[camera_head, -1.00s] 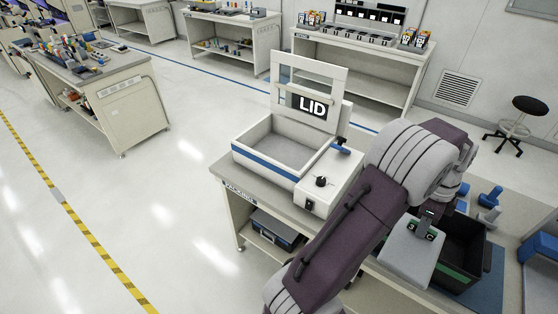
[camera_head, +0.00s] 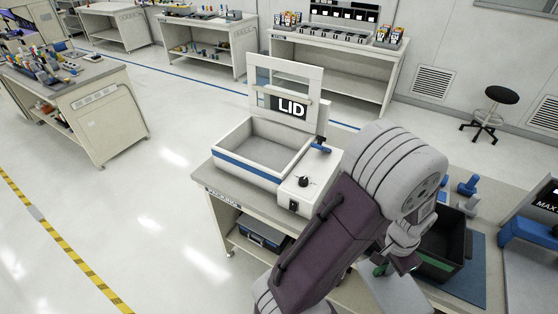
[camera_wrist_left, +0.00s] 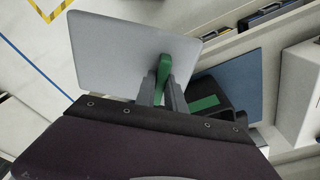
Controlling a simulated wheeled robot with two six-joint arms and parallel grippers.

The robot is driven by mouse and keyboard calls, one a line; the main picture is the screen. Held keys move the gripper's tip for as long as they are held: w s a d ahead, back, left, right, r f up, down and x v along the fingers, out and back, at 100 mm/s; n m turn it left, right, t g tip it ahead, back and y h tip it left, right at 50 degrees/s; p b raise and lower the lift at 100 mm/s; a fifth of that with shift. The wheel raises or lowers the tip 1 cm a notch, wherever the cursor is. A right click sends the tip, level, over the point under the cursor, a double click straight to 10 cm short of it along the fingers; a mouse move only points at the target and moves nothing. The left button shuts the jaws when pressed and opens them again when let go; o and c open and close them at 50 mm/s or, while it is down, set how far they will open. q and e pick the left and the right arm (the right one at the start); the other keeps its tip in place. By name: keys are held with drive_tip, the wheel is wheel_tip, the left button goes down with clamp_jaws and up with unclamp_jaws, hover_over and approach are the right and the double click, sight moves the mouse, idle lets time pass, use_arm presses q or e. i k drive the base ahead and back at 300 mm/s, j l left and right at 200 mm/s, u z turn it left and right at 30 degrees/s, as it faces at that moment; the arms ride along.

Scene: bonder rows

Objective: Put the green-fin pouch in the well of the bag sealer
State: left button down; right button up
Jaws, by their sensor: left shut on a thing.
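The bag sealer (camera_head: 240,171) stands on the packing bench, a white box with a blue stripe. Its lid (camera_head: 285,85), marked LID, stands open and upright. Its well (camera_head: 262,153) is open and looks empty. My left gripper (camera_head: 383,266) is shut on the fin of the green-fin pouch (camera_head: 398,294), in front of the black crate and right of the sealer. My arm hides part of the pouch. In the left wrist view the fingers (camera_wrist_left: 163,92) pinch the green fin (camera_wrist_left: 164,72) on the flat grey pouch (camera_wrist_left: 115,50). My right gripper is not in view.
A black crate (camera_head: 462,250) with a green label stands on a blue mat (camera_head: 477,283). Blue-handled items (camera_head: 467,188) stand behind it. The sealer's control box, with a black knob (camera_head: 303,181), is between the well and my arm.

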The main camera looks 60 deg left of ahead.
sight(262, 163)
drive_tip(key=k+j+u, duration=0.1)
drive_tip(key=j, duration=0.25)
drive_tip(key=k+j, duration=0.2)
drive_tip(key=j, duration=0.15)
drive_tip(key=k+j+u, duration=0.15)
drive_tip(key=j, duration=0.2)
drive_tip(key=k+j, duration=0.15)
drive_tip(key=j, duration=0.25)
drive_tip(key=u, duration=0.05)
